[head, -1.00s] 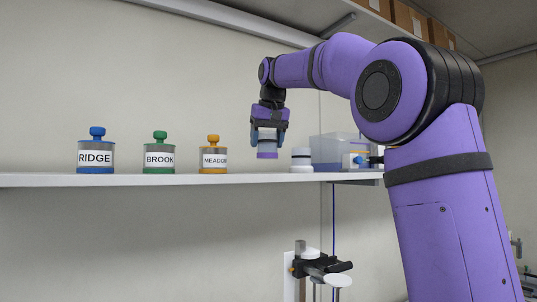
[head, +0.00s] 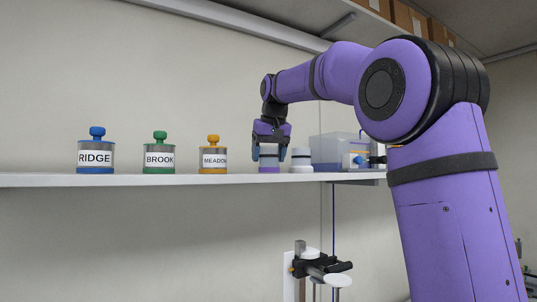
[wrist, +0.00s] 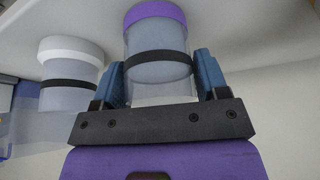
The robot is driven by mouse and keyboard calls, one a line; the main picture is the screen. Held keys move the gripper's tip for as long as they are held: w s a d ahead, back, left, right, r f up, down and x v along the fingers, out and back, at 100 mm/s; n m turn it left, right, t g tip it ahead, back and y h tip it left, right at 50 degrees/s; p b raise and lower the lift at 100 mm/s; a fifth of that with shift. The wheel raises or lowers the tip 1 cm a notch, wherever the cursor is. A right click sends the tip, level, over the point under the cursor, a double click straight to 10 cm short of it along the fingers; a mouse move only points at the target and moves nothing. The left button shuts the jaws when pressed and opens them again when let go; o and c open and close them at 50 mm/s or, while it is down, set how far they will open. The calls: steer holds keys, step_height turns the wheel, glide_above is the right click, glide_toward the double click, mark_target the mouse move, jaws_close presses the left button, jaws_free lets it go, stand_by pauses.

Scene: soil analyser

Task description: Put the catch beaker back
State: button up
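The catch beaker (head: 269,158), clear with a purple base and a dark band, is upright at the shelf (head: 130,181). Its base is at the shelf top's level; I cannot tell whether it fully rests there. My gripper (head: 270,153) reaches down around it from above, with a blue finger on each side. In the wrist view the beaker (wrist: 158,60) sits between the fingers of my gripper (wrist: 160,80), which lie close against its sides. A similar beaker with a white base (head: 301,160) stands just to the right, left of it in the wrist view (wrist: 72,72).
Labelled jars RIDGE (head: 95,152), BROOK (head: 159,154) and MEADOW (head: 213,157) stand along the shelf to the left. A clear bluish box (head: 335,150) stands to the right. A clamp stand (head: 318,268) is below the shelf. Shelf between MEADOW and the purple beaker is clear.

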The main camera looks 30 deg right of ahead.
steer(key=o, duration=0.3)
steer(key=shift+r, duration=0.15)
steer(key=v, duration=1.2)
steer(key=s+a+f, duration=0.2)
steer(key=s+f, duration=0.7)
steer(key=f, duration=0.3)
steer(key=s+a+f+n, duration=0.1)
steer(key=s+a+f, duration=0.2)
steer(key=s+f, duration=0.7)
steer(key=s+a+f+n+y, duration=0.1)
steer(key=s+a+f, duration=0.1)
steer(key=s+f, duration=0.8)
step_height(320, 180, down, 5)
steer(key=shift+s+a+f, duration=0.1)
steer(key=shift+s+a, duration=0.05)
steer(key=shift+a, duration=0.2)
